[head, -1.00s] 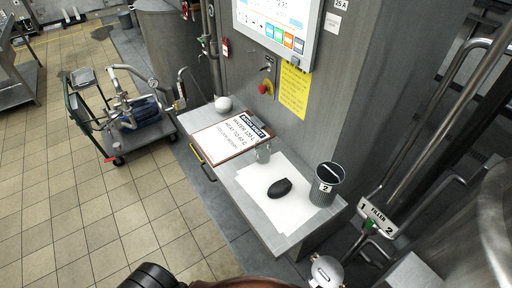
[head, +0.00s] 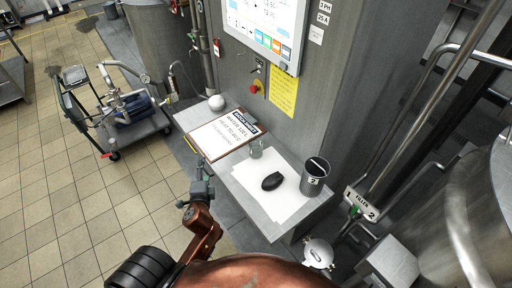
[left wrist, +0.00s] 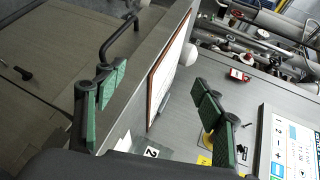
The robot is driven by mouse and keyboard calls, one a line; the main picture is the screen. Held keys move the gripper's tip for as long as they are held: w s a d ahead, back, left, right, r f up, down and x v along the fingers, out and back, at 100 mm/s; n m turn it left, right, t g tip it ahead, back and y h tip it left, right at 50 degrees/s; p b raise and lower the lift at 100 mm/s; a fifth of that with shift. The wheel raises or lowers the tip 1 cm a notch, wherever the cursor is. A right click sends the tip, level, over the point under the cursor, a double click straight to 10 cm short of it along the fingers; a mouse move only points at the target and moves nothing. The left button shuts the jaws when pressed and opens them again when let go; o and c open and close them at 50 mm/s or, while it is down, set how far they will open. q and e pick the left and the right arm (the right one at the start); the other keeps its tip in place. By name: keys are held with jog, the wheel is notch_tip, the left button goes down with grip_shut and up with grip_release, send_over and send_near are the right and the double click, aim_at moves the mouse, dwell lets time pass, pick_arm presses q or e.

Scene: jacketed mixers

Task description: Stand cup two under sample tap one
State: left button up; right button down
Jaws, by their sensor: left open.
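Cup two (head: 315,177) is a dark grey, open-topped cup with a white "2" label. It stands upright on the right end of the grey bench (head: 278,229). In the left wrist view a "2" label (left wrist: 151,152) shows low in the picture. My left gripper (head: 200,188) is open and empty, left of the bench's front edge and apart from the cup. Its spread green-padded fingers show in the left wrist view (left wrist: 160,88). My right gripper is out of view. I cannot make out which fitting is sample tap one.
The bench also holds a clipboard (head: 222,137), a clear glass (head: 256,149), a dark mouse-shaped object (head: 272,181) and a white ball (head: 216,102). A filler sign (head: 360,203) marked 1 and 2 stands right of the cup. A pump cart (head: 128,110) stands left; tiled floor between is clear.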

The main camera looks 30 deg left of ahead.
pick_arm(q)
jog(key=w+r+m+t, duration=0.3)
jog(key=w+r+m, duration=0.1)
jog(key=r+m, duration=0.2)
jog(key=m+t+h, duration=0.3)
jog(key=m+h, duration=0.5)
jog(key=m, duration=1.1)
send_near(252, 147)
jog(key=w, duration=0.5)
jog(key=shift+w+a+f, duration=0.1)
jog(key=shift+a, duration=0.3)
jog(key=w, duration=0.2)
jog(key=w+p, duration=0.1)
jog(key=w, duration=0.3)
jog(key=shift+w+d+p, duration=0.35)
jog(key=shift+w, duration=0.55)
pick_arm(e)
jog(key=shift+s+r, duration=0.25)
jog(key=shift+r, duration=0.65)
pick_arm(q)
jog(key=shift+s, duration=0.1)
jog(key=shift+c, duration=0.6)
